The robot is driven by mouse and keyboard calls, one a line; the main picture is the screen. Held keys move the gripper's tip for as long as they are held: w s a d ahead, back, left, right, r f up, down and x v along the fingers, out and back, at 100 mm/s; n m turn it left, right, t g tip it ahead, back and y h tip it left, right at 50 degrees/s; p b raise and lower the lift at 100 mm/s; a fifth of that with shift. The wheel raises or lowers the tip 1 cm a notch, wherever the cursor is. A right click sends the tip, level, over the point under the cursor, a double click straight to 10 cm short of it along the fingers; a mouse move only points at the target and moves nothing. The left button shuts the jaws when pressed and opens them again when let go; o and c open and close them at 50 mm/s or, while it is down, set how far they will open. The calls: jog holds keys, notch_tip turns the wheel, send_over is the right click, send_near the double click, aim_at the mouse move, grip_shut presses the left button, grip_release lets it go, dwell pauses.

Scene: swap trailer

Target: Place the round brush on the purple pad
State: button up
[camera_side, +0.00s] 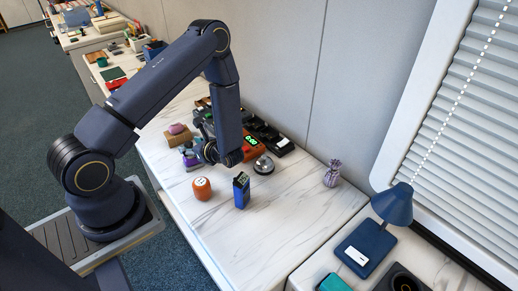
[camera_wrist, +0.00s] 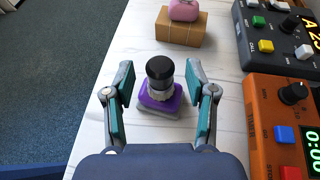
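The round brush, with a black cylindrical top (camera_wrist: 160,69) and a pale ring of bristles below, stands upright over the purple pad (camera_wrist: 146,100) in the wrist view. It appears to rest on the pad, though the contact is partly hidden from above. The pad has a purple top and a grey lower edge; it also shows in the side view (camera_side: 192,160), partly behind my arm. My gripper (camera_wrist: 160,67) is open, with one teal-padded finger on each side of the brush and a visible gap on both sides. In the side view my gripper (camera_side: 206,150) is partly hidden by my wrist.
A cardboard-brown box (camera_wrist: 182,31) with a pink object (camera_wrist: 184,9) on it stands beyond the pad. An orange control box (camera_wrist: 268,100) and a dark one (camera_wrist: 275,38) lie to the right. An orange round pot (camera_side: 202,189) and blue box (camera_side: 241,190) stand nearer the table front.

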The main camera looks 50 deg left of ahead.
jog(key=shift+r, duration=0.15)
jog(key=v, duration=1.1)
jog(key=s+d+r+n+t+h, duration=0.2)
jog(key=s+d+r+n+h, duration=0.1)
jog(key=r, duration=0.5)
jog(key=s+d+r+n+t+h, duration=0.2)
jog(key=d+r+n+t+h, duration=0.1)
jog(key=d+r+n+h, duration=0.2)
jog(key=s+d+r+n+t+h, duration=0.2)
jog(key=r+n, duration=0.6)
jog(key=r, duration=0.4)
jog(key=s+d+h, duration=0.1)
jog(key=d+h, duration=0.1)
jog(key=h, duration=0.1)
jog(key=shift+s+r+t, duration=0.3)
jog(key=shift+s+r, duration=0.05)
